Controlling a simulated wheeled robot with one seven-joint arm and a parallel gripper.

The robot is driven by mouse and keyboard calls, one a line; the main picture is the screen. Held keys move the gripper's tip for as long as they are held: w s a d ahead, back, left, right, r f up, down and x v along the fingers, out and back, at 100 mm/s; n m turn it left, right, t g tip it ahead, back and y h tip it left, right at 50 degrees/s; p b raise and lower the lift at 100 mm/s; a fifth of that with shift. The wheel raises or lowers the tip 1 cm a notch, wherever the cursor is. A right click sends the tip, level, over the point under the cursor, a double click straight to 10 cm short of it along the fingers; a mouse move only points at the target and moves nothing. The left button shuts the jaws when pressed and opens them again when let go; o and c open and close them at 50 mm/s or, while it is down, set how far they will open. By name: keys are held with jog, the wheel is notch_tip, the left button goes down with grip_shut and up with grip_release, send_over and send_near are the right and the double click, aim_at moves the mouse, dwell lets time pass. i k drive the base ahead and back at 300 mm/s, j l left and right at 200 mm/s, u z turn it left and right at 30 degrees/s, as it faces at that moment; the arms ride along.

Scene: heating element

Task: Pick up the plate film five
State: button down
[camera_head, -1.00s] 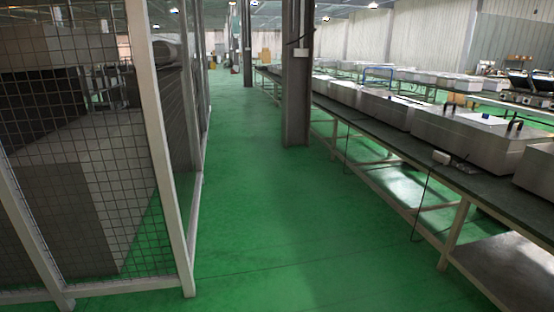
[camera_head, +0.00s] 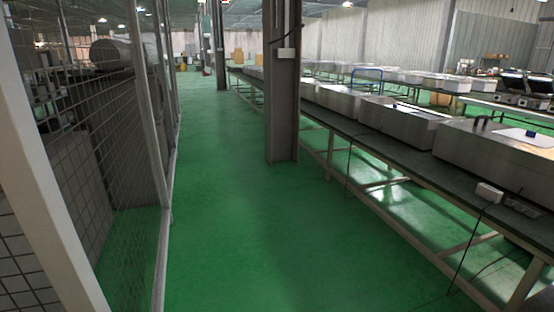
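I cannot make out any plate film in the head camera view. A long dark workbench (camera_head: 400,158) runs along the right side and carries several large metal boxes. My gripper is not in view.
A mesh fence (camera_head: 125,120) with a white post (camera_head: 40,170) stands close on the left. A dark steel column (camera_head: 283,90) rises beside the bench. The green floor (camera_head: 225,220) between fence and bench is clear. A white socket box (camera_head: 488,193) with cables sits on the bench edge.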

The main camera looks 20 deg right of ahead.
aim_at(527, 136)
jog(key=i+z, duration=0.3)
jog(key=i, duration=0.7)
jog(key=i+j+z, duration=0.1)
jog(key=i+z, duration=0.2)
jog(key=i, duration=0.7)
jog(key=i+z, duration=0.25)
jog(key=i, duration=0.3)
jog(key=i+j+z, duration=0.2)
jog(key=i, duration=0.35)
jog(key=i+j+z, duration=0.25)
jog(key=i, duration=0.3)
jog(key=i+j+z, duration=0.55)
jog(key=i+j, duration=0.05)
jog(key=i, duration=0.15)
